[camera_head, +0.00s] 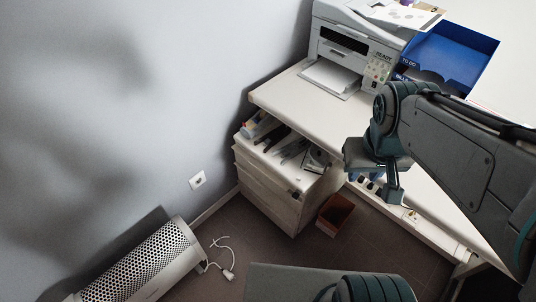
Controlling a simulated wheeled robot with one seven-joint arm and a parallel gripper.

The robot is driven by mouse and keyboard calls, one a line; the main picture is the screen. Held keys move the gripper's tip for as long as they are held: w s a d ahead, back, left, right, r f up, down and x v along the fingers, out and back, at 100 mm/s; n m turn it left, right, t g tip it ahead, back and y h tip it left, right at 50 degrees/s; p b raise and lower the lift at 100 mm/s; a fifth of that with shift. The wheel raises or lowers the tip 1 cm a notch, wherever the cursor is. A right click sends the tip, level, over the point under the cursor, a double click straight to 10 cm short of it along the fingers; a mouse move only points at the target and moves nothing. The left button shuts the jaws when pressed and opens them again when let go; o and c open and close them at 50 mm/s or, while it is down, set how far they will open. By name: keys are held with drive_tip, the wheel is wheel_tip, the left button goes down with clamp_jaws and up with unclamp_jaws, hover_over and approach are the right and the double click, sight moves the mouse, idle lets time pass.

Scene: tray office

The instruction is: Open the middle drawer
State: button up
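A pale drawer cabinet (262,187) stands under the desk's left end. Its front shows horizontal seams between stacked drawers, and the middle drawer (266,192) looks closed, flush with its neighbours. A small dark lock or fitting (294,194) sits near the front's upper right corner. Pens and other small items lie in the cabinet's open top part (290,150). I see nothing held.
The white desk (315,110) carries a printer (350,50) and a blue tray (455,50). A brown bin (335,214) stands right of the cabinet. A perforated heater (140,268) and a loose white cable (226,268) lie lower left. Floor before the cabinet looks clear.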

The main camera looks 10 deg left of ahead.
drive_tip(key=w+a+f+n+h+b, duration=0.35)
drive_tip(key=w+f+n+b, duration=0.2)
drive_tip(key=f+n, duration=0.4)
drive_tip(key=w+a+f+n+h+b, duration=0.2)
drive_tip(key=w+f+n+h+b, duration=0.35)
drive_tip(key=f, duration=0.65)
drive_tip(key=w+a+f+n+h+b, duration=0.2)
drive_tip(key=w+a+f+n+b, duration=0.15)
drive_tip(key=w+f+n, duration=0.5)
drive_tip(key=a+f+n+t+y+b, duration=0.2)
drive_tip(key=a+f+n+t+b, duration=0.25)
drive_tip(key=a+f+n, duration=0.55)
drive_tip(key=s+a+f+n+t+y+b, duration=0.1)
drive_tip(key=a+f+n+t+y+b, duration=0.15)
drive_tip(key=f+n+t, duration=0.75)
drive_tip(key=a+f+n+t+y+b, duration=0.15)
drive_tip(key=a+f+n+b, duration=0.4)
drive_tip(key=f, duration=0.95)
drive_tip(key=w+d+n+g+b, duration=0.1)
drive_tip(key=w+d+b, duration=0.1)
drive_tip(key=w, duration=1.1)
drive_tip(key=shift+w+y, duration=0.15)
drive_tip(key=shift+y, duration=0.25)
clamp_jaws()
